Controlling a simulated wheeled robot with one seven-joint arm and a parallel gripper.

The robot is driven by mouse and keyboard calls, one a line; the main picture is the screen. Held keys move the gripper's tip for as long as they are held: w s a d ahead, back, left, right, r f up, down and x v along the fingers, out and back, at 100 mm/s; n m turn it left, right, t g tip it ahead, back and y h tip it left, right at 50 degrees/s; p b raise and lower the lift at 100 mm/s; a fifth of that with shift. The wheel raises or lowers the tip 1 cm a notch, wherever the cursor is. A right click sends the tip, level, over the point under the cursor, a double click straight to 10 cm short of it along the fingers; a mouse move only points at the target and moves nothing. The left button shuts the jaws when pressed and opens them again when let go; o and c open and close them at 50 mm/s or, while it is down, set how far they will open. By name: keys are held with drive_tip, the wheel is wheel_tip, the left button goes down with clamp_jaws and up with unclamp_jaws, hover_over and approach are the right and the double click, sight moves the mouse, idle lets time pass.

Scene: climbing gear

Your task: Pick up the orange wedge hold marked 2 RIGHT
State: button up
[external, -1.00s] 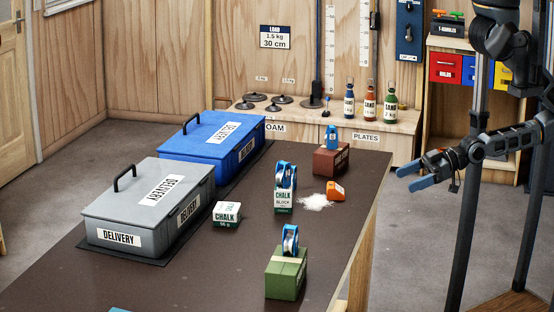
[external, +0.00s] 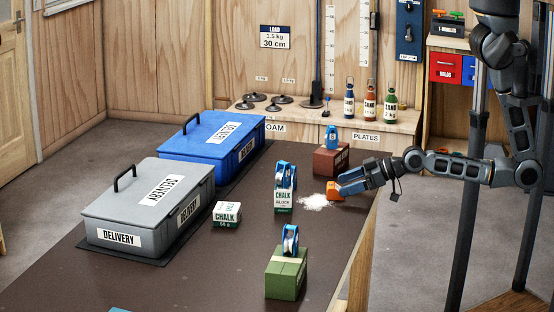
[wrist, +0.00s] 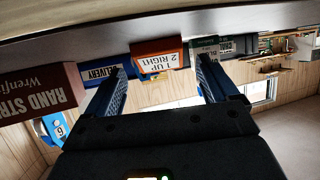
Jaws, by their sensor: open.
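The orange wedge hold (external: 332,191) sits on the dark table beside a white chalk spill. The fingers partly cover the hold in the external view.
A red-brown block (external: 330,160) with a blue device stands just behind. A chalk block (external: 283,200) with a blue device stands left of the spill (external: 315,201). A green block (external: 286,278) stands in front. Grey (external: 150,208) and blue (external: 195,148) delivery boxes are at left.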

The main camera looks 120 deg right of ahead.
sight(336, 186)
drive_tip(key=shift+r+x, duration=0.1)
drive_tip(key=shift+x, duration=0.85)
drive_tip(key=shift+r+x, duration=0.15)
drive_tip(key=shift+x, duration=0.8)
drive_tip(key=shift+c, duration=0.2)
drive_tip(key=c, duration=1)
